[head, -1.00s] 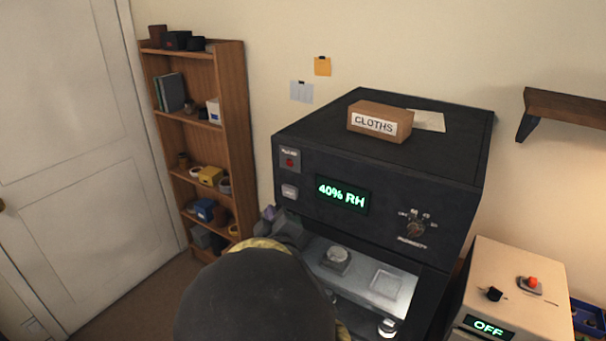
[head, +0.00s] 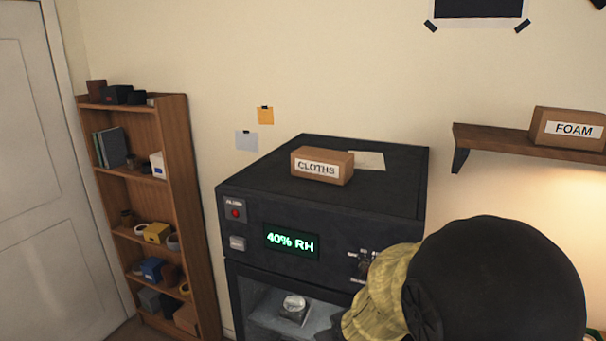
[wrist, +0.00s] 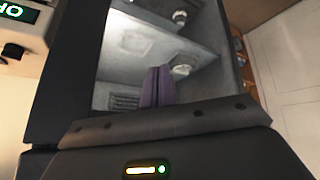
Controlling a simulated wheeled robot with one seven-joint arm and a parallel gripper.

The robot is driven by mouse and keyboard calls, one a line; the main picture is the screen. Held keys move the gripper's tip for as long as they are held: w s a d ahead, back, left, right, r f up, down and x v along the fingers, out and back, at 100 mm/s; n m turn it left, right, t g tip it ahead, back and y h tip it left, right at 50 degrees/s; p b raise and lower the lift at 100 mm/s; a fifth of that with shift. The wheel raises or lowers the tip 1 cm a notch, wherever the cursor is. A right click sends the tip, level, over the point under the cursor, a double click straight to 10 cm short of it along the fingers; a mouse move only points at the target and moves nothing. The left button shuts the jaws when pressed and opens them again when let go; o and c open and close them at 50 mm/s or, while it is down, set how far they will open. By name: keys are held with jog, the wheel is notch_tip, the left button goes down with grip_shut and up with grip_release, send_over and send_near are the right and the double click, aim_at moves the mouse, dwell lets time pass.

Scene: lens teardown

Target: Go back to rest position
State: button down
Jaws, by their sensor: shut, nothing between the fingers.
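My gripper shows in the wrist view as two purple fingers (wrist: 158,86) pressed together, with nothing between them. They are in front of the lit inside of the black cabinet (head: 330,205), but I cannot tell whether the tips are inside it. In the head view my dark, rounded arm link and yellow sleeve cover the cabinet's lower right, and the fingers are hidden. The cabinet's display reads 40% RH.
A cardboard box labelled CLOTHS (head: 322,166) lies on the cabinet. A wooden bookcase (head: 178,190) stands at left beside a white door (head: 25,180). A wall shelf (head: 500,140) with a FOAM box (head: 568,128) is at right. The wrist view shows a pale OFF box (wrist: 22,32).

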jog(key=s+d+f+m+g, duration=0.1)
jog(key=s+d+m+g, duration=0.2)
jog(key=s+d, duration=0.4)
jog(key=s+g, duration=0.1)
jog(key=s, duration=0.3)
jog(key=shift+s+d+m+h+b, duration=0.25)
jog(key=shift+d+m+h+b, duration=0.05)
jog(key=shift+m+h, duration=0.1)
dwell(0.6)
